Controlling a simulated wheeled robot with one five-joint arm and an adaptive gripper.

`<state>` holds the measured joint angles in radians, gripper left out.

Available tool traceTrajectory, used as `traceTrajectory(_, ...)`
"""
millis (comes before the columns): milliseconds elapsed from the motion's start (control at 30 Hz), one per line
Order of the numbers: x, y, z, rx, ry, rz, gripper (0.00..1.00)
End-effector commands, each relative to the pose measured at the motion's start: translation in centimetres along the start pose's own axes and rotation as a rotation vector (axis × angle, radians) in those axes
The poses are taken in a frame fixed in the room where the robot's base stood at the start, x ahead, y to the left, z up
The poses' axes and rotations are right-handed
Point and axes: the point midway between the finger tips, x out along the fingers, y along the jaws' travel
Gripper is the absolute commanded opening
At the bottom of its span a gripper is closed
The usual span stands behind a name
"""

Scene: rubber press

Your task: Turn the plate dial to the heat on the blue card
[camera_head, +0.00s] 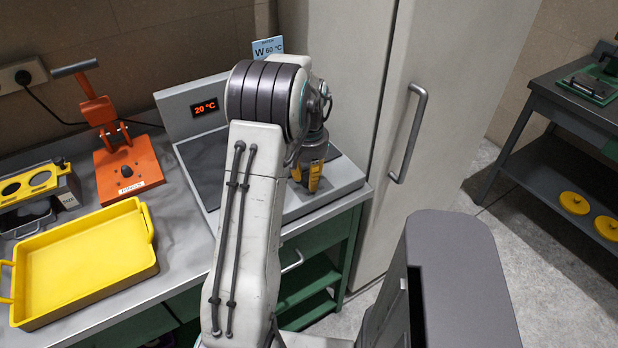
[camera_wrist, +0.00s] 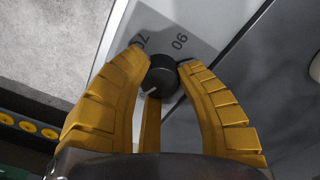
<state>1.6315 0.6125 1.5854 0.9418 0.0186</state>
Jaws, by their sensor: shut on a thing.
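The hot plate (camera_head: 204,158) stands on the bench, its red display (camera_head: 206,107) reading 20 °C. The blue card (camera_head: 268,47) stands behind it and reads W 60 °C. My gripper (camera_head: 312,182) points down at the front right of the plate, where the dial is hidden in the head view. In the wrist view my gripper (camera_wrist: 160,68) is shut on the black round dial (camera_wrist: 160,78), fingertips on both sides. A pale pointer mark on the dial faces lower left. Printed numbers beyond it look like 70 and 90; other numbers are hidden by the fingers.
An orange press (camera_head: 128,172) and a yellow tray (camera_head: 85,262) stand left on the bench. A tall cabinet with a handle (camera_head: 410,134) stands close right of the plate. A dark side bench (camera_head: 575,95) with yellow discs (camera_head: 574,203) on its shelf is far right.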

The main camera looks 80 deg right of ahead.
Motion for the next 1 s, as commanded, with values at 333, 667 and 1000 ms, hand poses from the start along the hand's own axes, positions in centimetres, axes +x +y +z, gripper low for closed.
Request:
traceTrajectory(333, 0.27, 0.03, 0.14, 0.318, -0.006, 0.001, 0.01)
traceTrajectory(667, 0.29, 0.03, 0.17, 0.542, -0.007, 0.002, 0.01)
traceTrajectory(1000, 0.29, 0.04, 0.2, 0.649, -0.008, 0.003, 0.01)
